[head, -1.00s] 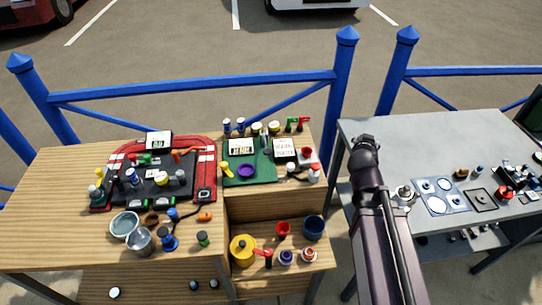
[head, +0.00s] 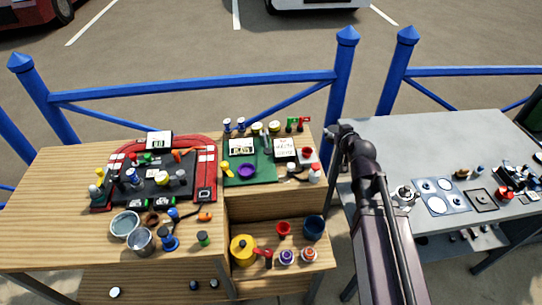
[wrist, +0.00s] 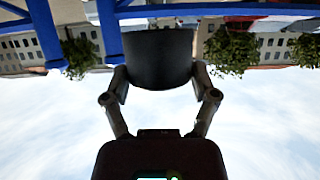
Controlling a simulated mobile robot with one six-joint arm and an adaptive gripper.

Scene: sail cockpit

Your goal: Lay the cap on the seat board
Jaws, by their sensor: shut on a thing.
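My gripper (wrist: 160,78) shows in the wrist view with its two fingers closed on the sides of a dark, smooth, round-sided thing, which looks like the cap (wrist: 160,52). It is held up in the air, with sky and the blue fence behind it. In the head view my arm reaches toward the gap between the wooden and grey tables; I cannot make out the fingers or the cap there. I cannot tell for sure which surface is the seat board; a lower wooden board (head: 318,262) stands in front of the green mat (head: 268,174).
The wooden table (head: 50,200) has bare room at its left. A black panel with a red border (head: 207,175) holds several small fittings. A yellow pot (head: 242,249) and a blue cup (head: 313,227) stand on the lower board. The grey table (head: 400,140) is clear at the back.

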